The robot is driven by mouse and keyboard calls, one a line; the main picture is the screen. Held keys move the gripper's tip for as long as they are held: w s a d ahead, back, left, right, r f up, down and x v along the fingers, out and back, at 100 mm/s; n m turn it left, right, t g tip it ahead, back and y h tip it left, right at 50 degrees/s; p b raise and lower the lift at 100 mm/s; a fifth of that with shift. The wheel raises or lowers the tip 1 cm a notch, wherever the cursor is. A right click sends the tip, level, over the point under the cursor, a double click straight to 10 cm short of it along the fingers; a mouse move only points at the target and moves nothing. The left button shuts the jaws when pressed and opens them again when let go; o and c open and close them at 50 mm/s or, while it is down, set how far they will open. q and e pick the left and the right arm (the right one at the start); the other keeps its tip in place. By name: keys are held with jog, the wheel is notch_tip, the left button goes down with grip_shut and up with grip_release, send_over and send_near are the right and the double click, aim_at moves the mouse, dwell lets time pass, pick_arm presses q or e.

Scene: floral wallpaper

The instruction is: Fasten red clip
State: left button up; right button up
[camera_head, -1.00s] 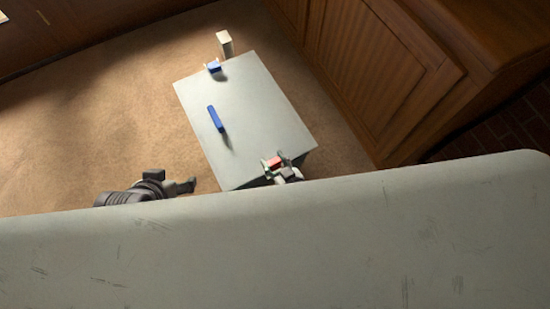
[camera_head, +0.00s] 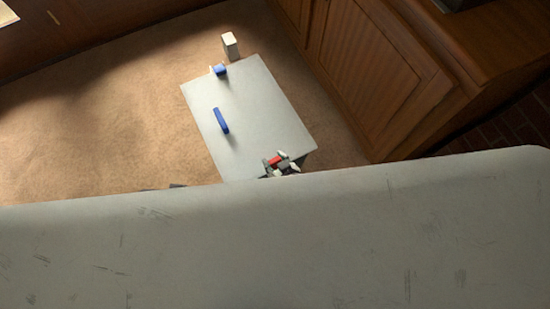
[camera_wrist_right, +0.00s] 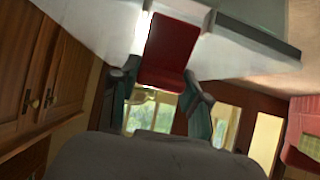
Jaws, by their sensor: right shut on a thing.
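The red clip (camera_head: 274,160) is at the near right edge of the pale table (camera_head: 262,105), held in my right gripper (camera_head: 279,164). In the right wrist view the red clip (camera_wrist_right: 168,50) is a red block between the two fingers of my right gripper (camera_wrist_right: 161,82), which is shut on it. Its far end overlaps the pale tabletop edge; I cannot tell whether it touches or is fastened there. Only a dark sliver of my left gripper (camera_head: 178,186) shows above my grey body, so its jaws are hidden.
A white block (camera_head: 231,46) stands just beyond. A wooden cabinet (camera_head: 375,75) is at the right. The table's right half is clear.

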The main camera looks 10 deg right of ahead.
dwell(0.5)
jog(key=o, duration=1.2)
jog(key=shift+c, duration=0.2)
jog(key=v, duration=1.2)
